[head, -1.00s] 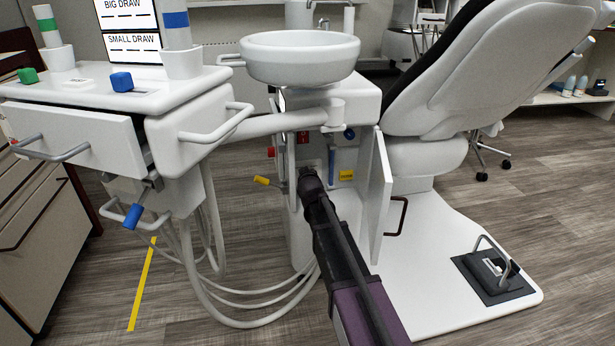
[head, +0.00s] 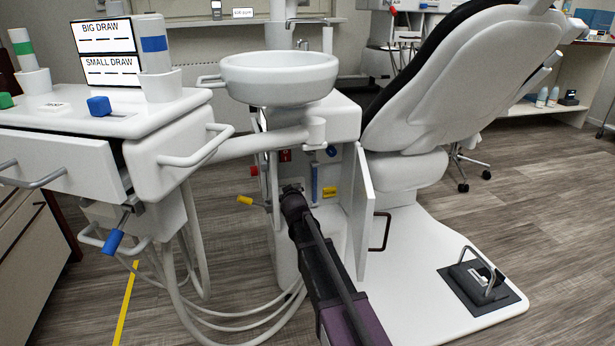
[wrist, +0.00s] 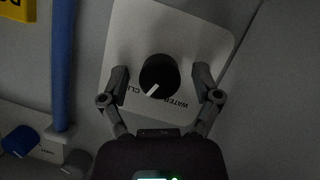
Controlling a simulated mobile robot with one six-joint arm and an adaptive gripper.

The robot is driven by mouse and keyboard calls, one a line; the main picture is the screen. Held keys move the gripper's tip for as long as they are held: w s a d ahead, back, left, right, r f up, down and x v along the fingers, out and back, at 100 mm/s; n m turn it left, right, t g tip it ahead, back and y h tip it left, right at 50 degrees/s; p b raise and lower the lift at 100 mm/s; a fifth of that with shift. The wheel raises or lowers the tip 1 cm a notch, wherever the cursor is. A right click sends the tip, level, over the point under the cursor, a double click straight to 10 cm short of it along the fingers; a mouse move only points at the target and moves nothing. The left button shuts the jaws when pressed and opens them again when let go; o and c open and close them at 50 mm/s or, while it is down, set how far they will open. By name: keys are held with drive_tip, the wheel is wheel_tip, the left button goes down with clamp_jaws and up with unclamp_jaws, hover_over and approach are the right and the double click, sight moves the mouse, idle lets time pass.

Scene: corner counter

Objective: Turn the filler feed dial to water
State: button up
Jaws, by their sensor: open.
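The filler feed dial (wrist: 158,72) is a black round knob with a white pointer line, on a pale plate (wrist: 205,35) in the wrist view. The plate's words look rotated; "WATER" reads at the knob's lower right and a word starting "CL" at its lower left. The pointer slants toward the lower left, between the two words. My gripper (wrist: 160,78) is open, with one finger on each side of the knob and gaps visible between. In the head view my gripper (head: 292,190) reaches into the open cabinet (head: 308,160) below the basin and hides the dial.
A blue tube (wrist: 62,65) and a blue knob (wrist: 20,141) lie left of the plate in the wrist view. The cabinet door (head: 363,210) stands open right of my arm. A yellow-tipped lever (head: 245,200) sticks out left. The basin (head: 278,78) is above.

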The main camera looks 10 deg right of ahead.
drive_tip(key=shift+m+y, duration=0.3)
drive_tip(key=shift+m, duration=0.1)
drive_tip(key=shift+d+m+y, duration=0.1)
drive_tip(key=shift+m+y, duration=0.6)
drive_tip(key=shift+m, duration=0.3)
drive_tip(key=r+p+v, duration=0.1)
drive_tip(key=p+v, duration=0.5)
drive_tip(key=v, duration=0.8)
drive_tip(key=s+d+r+g+p, duration=0.1)
drive_tip(key=s+r+g+p, duration=0.2)
drive_tip(key=r+p, duration=0.4)
drive_tip(key=s+d+r+g+p, duration=0.2)
drive_tip(key=s+r+p, duration=0.3)
drive_tip(key=p, duration=1.1)
wheel_tip(320, 180, up, 3)
drive_tip(key=shift+s+r+g+h, duration=0.1)
drive_tip(key=shift+s+g+h, duration=0.1)
drive_tip(key=shift+g+h, duration=0.3)
